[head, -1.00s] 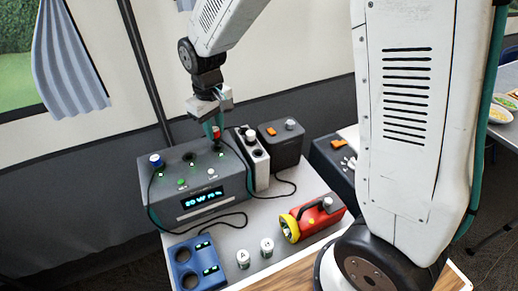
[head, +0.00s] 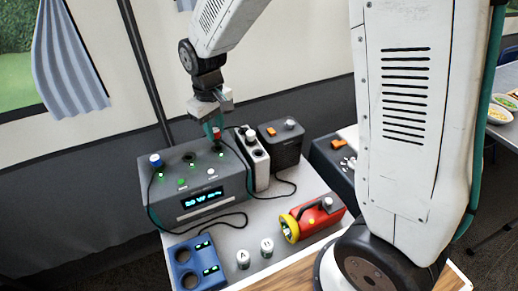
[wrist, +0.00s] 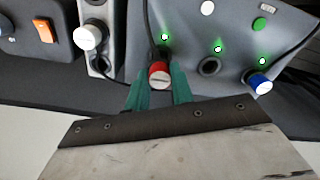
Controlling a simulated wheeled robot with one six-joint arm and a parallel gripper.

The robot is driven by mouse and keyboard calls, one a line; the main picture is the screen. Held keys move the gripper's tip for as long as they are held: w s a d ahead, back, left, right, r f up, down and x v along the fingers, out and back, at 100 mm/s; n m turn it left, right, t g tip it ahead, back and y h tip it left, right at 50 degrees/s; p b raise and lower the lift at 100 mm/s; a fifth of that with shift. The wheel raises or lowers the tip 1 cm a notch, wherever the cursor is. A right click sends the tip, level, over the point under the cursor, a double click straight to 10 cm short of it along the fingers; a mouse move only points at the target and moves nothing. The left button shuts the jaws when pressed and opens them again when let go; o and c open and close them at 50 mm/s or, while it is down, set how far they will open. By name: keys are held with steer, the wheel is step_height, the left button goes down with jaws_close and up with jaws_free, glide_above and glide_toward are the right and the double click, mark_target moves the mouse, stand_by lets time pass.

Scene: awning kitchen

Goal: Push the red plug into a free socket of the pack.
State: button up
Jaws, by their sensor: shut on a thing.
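The pack (head: 176,203) is a grey box with a lit blue display on its front. The red plug (wrist: 159,70) is between my gripper's teal fingers (wrist: 160,92), and it also shows below my gripper (head: 212,127) in the head view. My gripper is shut on it. The plug stands over the pack's right-hand socket position as seen from the head. Whether it is fully seated is hidden. The middle socket (wrist: 209,67) is empty and dark. A blue plug (wrist: 259,83) sits in the left-hand socket. A green light shows by each of these positions.
A narrow unit (head: 255,160) with a white plug (wrist: 90,37) stands close beside the pack. A dark box (head: 283,146) is behind it. A red torch (head: 315,218), two small white canisters and a blue holder (head: 190,258) are in front. Black cords lie across the table.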

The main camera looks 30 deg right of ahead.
mark_target(215, 130)
steer(key=shift+f, duration=1.6)
stand_by(1.2)
steer(key=o, duration=1.3)
steer(key=shift+r, duration=0.1)
steer(key=shift+r, duration=3.45)
steer(key=s+d+r+m, duration=0.1)
steer(key=s+d+r, duration=0.2)
steer(key=s, duration=0.6)
steer(key=s+d+r+m+t, duration=0.1)
steer(key=s+d+r, duration=0.3)
steer(key=s, duration=0.5)
steer(key=s+d+r+m, duration=0.3)
steer(key=s+d, duration=0.3)
steer(key=s, duration=0.3)
steer(key=shift+r, duration=0.75)
